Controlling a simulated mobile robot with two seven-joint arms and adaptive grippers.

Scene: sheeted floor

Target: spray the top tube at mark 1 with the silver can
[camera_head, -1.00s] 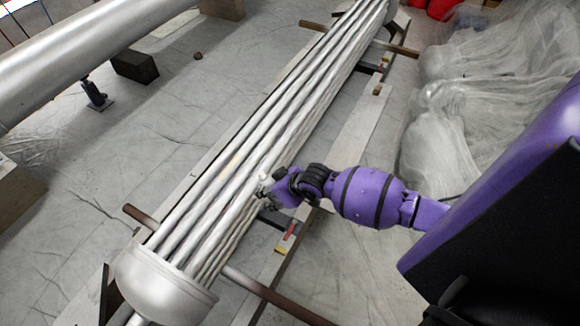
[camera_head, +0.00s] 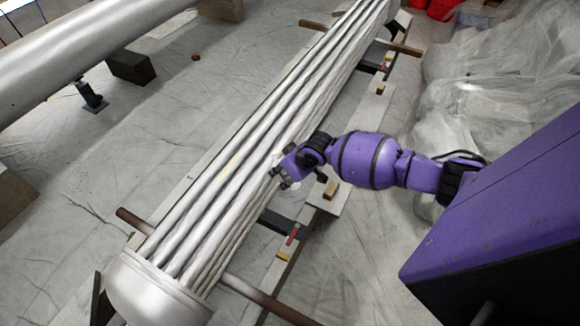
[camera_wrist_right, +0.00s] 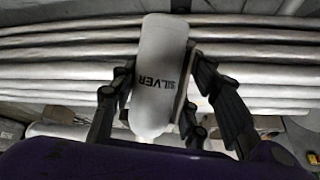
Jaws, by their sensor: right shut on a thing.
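The silver can (camera_wrist_right: 161,75) shows in the right wrist view, pale with the word SILVER on its side. My right gripper (camera_wrist_right: 155,100) is shut on it, with dark fingers on both sides. In the head view my right gripper (camera_head: 283,173) is over the right side of the tube bundle (camera_head: 235,165), and the can is mostly hidden there. Several long silver tubes run from the lower left to the upper right. A faint yellowish mark (camera_head: 231,165) shows on an upper tube, left of the gripper; I cannot read it. My left gripper is not in view.
A large silver pipe (camera_head: 75,50) lies at the upper left, with a dark block (camera_head: 131,67) and a stand (camera_head: 92,98) near it. Brown bars (camera_head: 265,298) cross under the bundle. Clear plastic sheeting (camera_head: 480,110) lies at the right.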

